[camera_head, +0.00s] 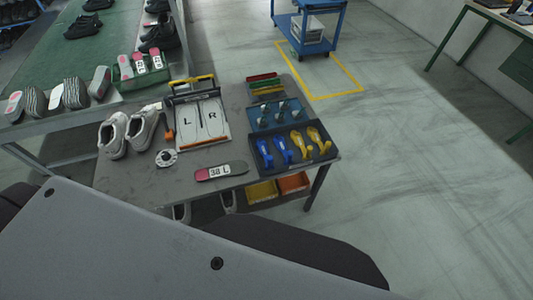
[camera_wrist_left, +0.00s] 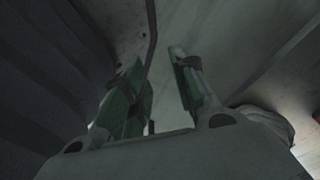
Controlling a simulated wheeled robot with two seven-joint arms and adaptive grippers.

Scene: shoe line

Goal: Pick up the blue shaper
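Two blue shapers (camera_head: 282,150) lie side by side in a dark tray (camera_head: 326,156) at the right end of the grey table in the head view. Two yellow shapers (camera_head: 309,141) lie to their right in the same tray. My left gripper (camera_wrist_left: 160,85) shows in the left wrist view, with its two fingers apart and nothing between them. It is close to grey surfaces, and no shaper shows in that view. Neither gripper shows in the head view, so my right gripper is not seen.
The grey table (camera_head: 130,180) also holds white shoes (camera_head: 143,127), a board marked L and R (camera_head: 201,122), a tape roll (camera_head: 167,157) and a "38 L" insole (camera_head: 221,171). A blue tray (camera_head: 273,116) sits behind the shapers. Open floor lies right of the table.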

